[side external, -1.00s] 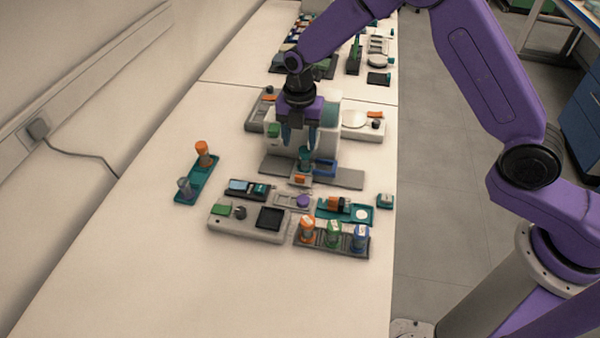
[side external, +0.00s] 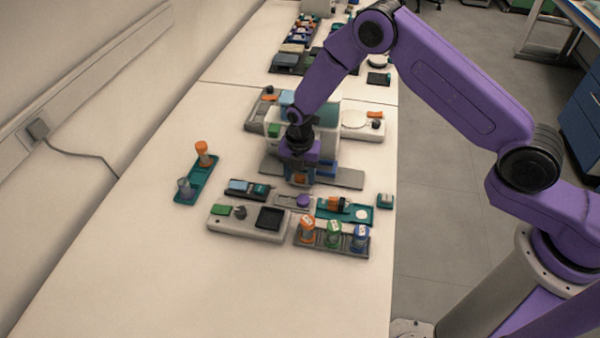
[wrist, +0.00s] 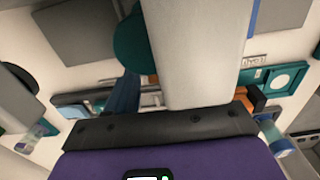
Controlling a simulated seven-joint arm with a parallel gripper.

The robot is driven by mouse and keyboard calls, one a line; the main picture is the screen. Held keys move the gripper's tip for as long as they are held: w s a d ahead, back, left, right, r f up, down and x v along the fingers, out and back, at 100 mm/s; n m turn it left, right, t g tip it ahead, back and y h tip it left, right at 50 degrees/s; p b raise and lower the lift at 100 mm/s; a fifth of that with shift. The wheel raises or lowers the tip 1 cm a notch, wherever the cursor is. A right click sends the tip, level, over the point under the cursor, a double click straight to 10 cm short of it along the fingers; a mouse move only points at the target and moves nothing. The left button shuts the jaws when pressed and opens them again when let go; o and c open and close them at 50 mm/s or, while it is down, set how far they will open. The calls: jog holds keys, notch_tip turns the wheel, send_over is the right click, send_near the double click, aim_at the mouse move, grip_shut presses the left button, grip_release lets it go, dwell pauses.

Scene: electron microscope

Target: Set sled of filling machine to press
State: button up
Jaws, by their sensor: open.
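The filling machine (side external: 330,118), a pale body with teal parts, stands mid-bench with a flat grey rail (side external: 347,179) along its front. The sled is on the rail; its orange part (side external: 300,180) shows just below my gripper, and the rest is mostly covered. My gripper (side external: 299,178) points down close in front of the machine, low over the sled. It is open; I cannot tell whether its fingers touch the sled. In the wrist view a large grey block (wrist: 190,50) hides much of the space ahead of the purple gripper body, and a blue finger-like part (wrist: 125,95) shows beside it.
A grey device with a dark screen (side external: 270,218) and a rack of orange, green and blue-capped vials (side external: 333,238) stand in front. A teal tray (side external: 345,211) lies to the right, and a teal holder (side external: 200,178) left. The front left bench is clear.

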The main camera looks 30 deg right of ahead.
grip_shut()
jog(key=shift+w+a, duration=1.45)
grip_release()
notch_tip(320, 180, up, 18)
jog(key=shift+f, duration=0.25)
